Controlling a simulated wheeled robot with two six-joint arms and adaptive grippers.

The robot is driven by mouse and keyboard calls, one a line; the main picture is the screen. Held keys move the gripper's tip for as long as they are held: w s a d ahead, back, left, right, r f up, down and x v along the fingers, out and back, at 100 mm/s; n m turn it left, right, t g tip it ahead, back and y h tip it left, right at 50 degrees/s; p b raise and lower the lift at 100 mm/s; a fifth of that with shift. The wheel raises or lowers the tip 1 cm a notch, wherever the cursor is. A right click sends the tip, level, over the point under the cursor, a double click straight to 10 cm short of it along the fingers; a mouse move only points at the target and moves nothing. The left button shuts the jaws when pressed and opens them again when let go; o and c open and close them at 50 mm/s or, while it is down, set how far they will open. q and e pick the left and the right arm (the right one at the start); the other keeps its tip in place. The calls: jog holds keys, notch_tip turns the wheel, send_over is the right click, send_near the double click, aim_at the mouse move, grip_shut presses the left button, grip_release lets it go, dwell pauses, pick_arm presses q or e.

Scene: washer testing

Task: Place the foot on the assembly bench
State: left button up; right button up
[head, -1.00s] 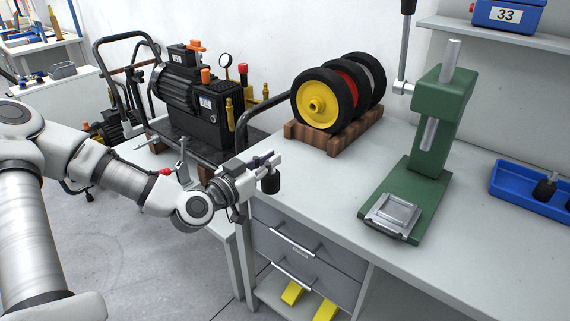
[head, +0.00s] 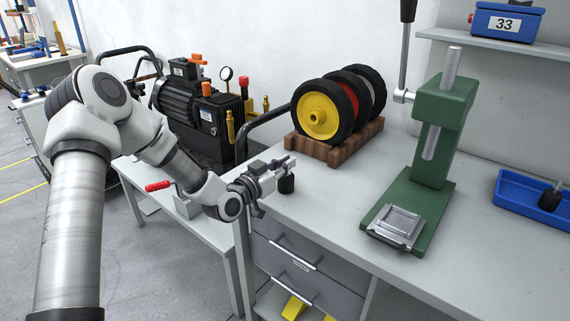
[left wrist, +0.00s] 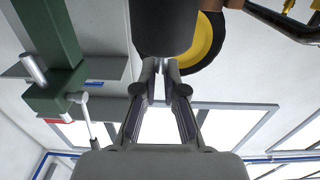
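The foot (head: 286,185), a short black cylinder with a thin stem, hangs upright below the fingertips of my left gripper (head: 283,164). My left gripper is shut on its stem. The foot is over the left end of the grey assembly bench (head: 335,218); I cannot tell whether its base touches the top. In the left wrist view the foot (left wrist: 165,22) shows large and dark at the top, with the fingers closing together at its stem. My right gripper is not in view.
A wooden rack (head: 320,150) with yellow, red and grey wheels stands behind the foot. A green press (head: 430,150) stands to the right. A blue tray (head: 520,203) holds another black foot (head: 551,196). Bare bench top lies between the gripper and the press.

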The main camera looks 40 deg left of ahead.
pick_arm(q)
jog(key=o, duration=0.4)
